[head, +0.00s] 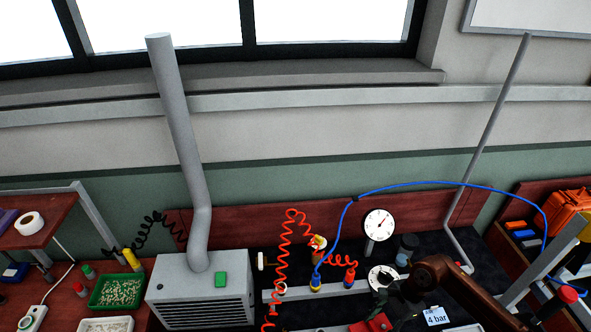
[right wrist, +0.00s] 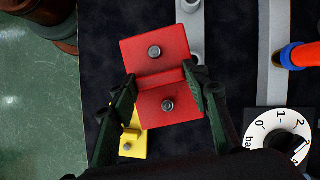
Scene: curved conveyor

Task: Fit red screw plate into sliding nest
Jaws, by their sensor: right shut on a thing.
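The red screw plate (right wrist: 155,50) is a stepped red block with two grey screw heads on top. In the right wrist view it sits between the two dark fingers of my right gripper (right wrist: 160,84), which is shut on it. Part of the red plate (head: 374,324) also shows at the bottom edge of the head view, below my brown right arm. A yellow piece (right wrist: 133,143) with a screw shows partly beneath the red plate and a finger. I cannot make out the sliding nest for certain. My left gripper is not in view.
A white dial (right wrist: 277,136) and a blue and orange hose fitting (right wrist: 292,56) stand right of the gripper. A pressure gauge (head: 379,224), a red coiled hose (head: 285,245) and a grey box (head: 201,290) stand on the bench. Dark mat (right wrist: 235,50) is bare right of the plate.

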